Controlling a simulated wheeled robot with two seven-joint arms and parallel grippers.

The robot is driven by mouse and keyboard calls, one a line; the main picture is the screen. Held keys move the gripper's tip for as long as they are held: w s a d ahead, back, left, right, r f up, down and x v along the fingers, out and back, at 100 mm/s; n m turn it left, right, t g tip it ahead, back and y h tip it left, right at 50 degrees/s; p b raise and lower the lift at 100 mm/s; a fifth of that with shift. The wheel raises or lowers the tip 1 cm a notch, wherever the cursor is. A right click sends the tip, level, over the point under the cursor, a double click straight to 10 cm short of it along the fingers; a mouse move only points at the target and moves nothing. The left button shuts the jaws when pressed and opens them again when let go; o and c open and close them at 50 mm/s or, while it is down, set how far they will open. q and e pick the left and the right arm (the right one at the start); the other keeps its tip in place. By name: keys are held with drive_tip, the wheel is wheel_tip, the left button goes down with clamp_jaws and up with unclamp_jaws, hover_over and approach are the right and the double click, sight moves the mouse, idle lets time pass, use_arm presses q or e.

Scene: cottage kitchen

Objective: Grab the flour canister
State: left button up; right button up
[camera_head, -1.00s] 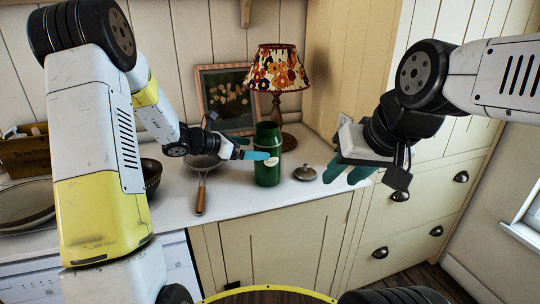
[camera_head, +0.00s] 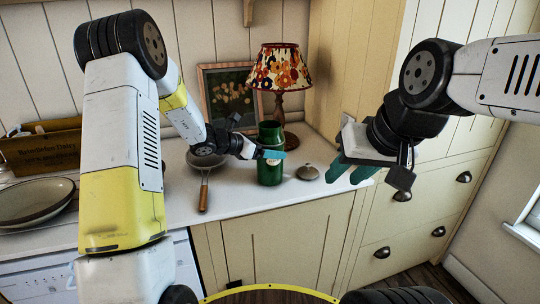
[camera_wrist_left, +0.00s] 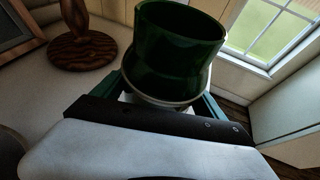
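The flour canister (camera_head: 270,174) is a dark green, open-topped cylinder standing upright on the white counter. My left gripper (camera_head: 273,154) is at its upper body, with one teal finger across its front. In the left wrist view the canister (camera_wrist_left: 172,60) stands between the two teal fingers, one on each side. The fingers look open around it; I cannot tell whether they touch it. The far finger is hidden behind the canister in the head view. My right gripper (camera_head: 351,170) is open and empty, to the right of the canister, near the counter's right end.
A metal lid (camera_head: 308,173) lies right of the canister. A small pan (camera_head: 204,186) with a wooden handle is to the left. A flowered lamp (camera_head: 280,72) and a picture frame (camera_head: 211,95) stand behind. A plate (camera_head: 32,203) and wooden box (camera_head: 42,149) are far left.

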use_arm(q)
drive_tip(key=shift+r, duration=0.1)
drive_tip(key=c, duration=0.9)
drive_tip(key=shift+o, duration=0.2)
